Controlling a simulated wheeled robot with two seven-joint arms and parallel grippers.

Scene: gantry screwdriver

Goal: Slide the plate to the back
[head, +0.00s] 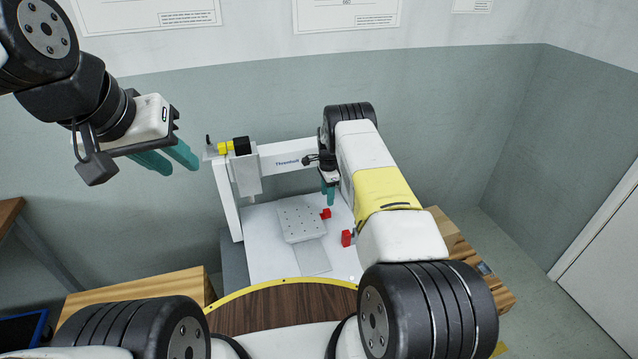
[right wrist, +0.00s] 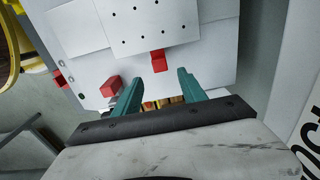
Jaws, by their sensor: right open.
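The plate (head: 300,222) is a light grey slab with rows of small holes. It lies on the white bed of a gantry machine (head: 285,158); the right wrist view shows its holes too (right wrist: 148,14). A red tab (head: 326,213) sits at its right edge, and it also shows in the right wrist view (right wrist: 158,61). My right gripper (head: 328,196) is open and empty above the bed beside the plate's right side. In the right wrist view, its teal fingers (right wrist: 159,80) lie either side of the tab's line, apart from it. My left gripper (head: 174,170) is open and empty, raised left of the gantry.
A red block (head: 346,238) stands on the bed at right of the plate; it shows beside a finger in the right wrist view (right wrist: 110,87). The gantry's uprights and crossbeam frame the bed. A flat grey strip (head: 314,259) lies before the plate. Wooden surfaces flank the machine.

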